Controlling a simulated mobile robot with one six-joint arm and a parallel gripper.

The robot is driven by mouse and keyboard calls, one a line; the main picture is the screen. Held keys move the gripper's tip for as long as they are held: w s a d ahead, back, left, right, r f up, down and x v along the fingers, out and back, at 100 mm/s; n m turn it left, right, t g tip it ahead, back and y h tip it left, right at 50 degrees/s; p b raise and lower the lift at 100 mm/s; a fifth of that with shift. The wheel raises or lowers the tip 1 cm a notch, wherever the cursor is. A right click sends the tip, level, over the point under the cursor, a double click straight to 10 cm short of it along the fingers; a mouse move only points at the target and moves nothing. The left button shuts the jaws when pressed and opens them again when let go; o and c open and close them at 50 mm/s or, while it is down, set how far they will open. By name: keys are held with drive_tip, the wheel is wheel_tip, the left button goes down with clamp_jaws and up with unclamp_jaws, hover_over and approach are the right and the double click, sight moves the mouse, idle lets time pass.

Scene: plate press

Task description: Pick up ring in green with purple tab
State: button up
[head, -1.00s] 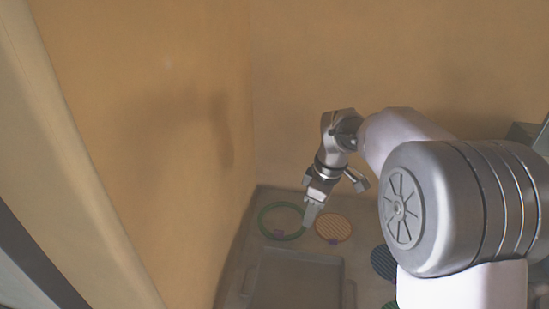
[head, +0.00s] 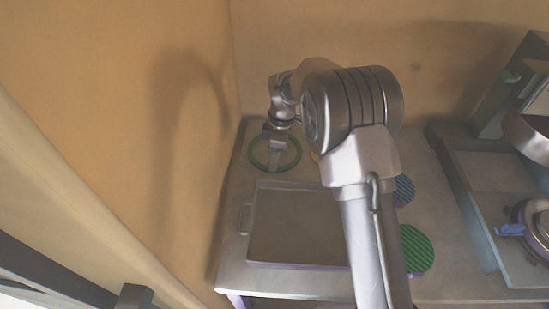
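The green ring (head: 252,156) lies flat on the table at the back left corner, near the walls. Its purple tab is not visible now; my gripper covers part of the near side of the ring. My gripper (head: 273,167) points down over the ring, with its fingertips by the ring's near edge. The fingers are too small to tell if they are open or shut, or whether they touch the ring.
A shallow grey tray (head: 253,222) lies in front of the ring. A blue striped disc (head: 405,188) and a green striped disc (head: 415,248) lie to the right. A metal machine (head: 470,195) stands at far right.

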drive_tip(key=f, duration=0.3)
drive_tip(key=shift+a+b, duration=0.2)
drive_tip(key=shift+b, duration=0.2)
drive_tip(key=shift+r, duration=0.15)
drive_tip(key=shift+c, duration=0.5)
clamp_jaws()
